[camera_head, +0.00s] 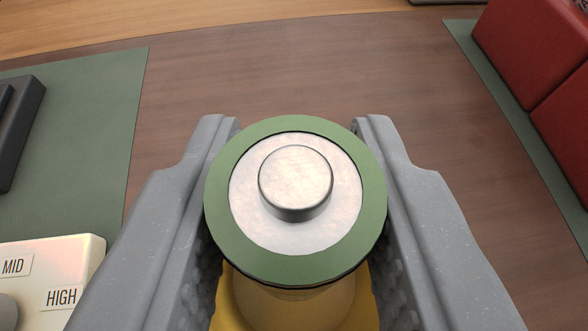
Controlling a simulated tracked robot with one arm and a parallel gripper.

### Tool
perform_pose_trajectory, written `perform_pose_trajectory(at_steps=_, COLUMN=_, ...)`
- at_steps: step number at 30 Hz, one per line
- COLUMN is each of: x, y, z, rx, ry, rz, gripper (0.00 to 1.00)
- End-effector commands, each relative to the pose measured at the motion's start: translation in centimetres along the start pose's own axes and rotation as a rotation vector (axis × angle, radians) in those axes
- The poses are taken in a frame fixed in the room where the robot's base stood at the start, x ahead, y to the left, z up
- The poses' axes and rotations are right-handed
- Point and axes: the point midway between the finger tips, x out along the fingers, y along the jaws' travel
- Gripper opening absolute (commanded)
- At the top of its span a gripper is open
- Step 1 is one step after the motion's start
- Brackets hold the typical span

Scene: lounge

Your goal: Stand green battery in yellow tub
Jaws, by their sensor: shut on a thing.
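The green battery (296,252) is seen from its end in the middle of the view, with its silver terminal facing the camera. My gripper (296,195) is shut on it, one grey finger on each side. Part of the yellow tub (228,305) shows below the battery at the bottom edge. The battery hides much of the tub. I cannot tell whether the battery's far end is inside the tub or touching its floor.
A cream panel (55,275) with MID and HIGH labels is at lower left. A dark object (20,125) lies on a green mat (95,130). Red blocks (540,60) stand at upper right on another green mat. The brown wood surface (290,70) beyond the battery is clear.

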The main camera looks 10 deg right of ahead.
Motion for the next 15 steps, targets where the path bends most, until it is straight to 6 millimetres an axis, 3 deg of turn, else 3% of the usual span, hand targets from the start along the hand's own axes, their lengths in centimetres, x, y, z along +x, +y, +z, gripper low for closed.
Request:
perform_pose_trajectory(at_steps=8, x=0.19, y=-0.01, z=0.43, rx=0.000, ry=0.001, rz=0.000, gripper=0.03)
perform_pose_trajectory(at_steps=9, x=0.19, y=0.00, z=0.43, rx=0.000, ry=0.001, rz=0.000, gripper=0.37)
perform_pose_trajectory(at_steps=10, x=0.18, y=0.00, z=0.42, rx=0.000, ry=0.001, rz=0.000, gripper=0.46)
perform_pose_trajectory(at_steps=11, x=0.18, y=0.00, z=0.42, rx=0.000, ry=0.001, rz=0.000, gripper=0.51)
perform_pose_trajectory(at_steps=15, x=0.18, y=0.01, z=0.41, rx=0.001, ry=0.001, rz=0.000, gripper=0.51)
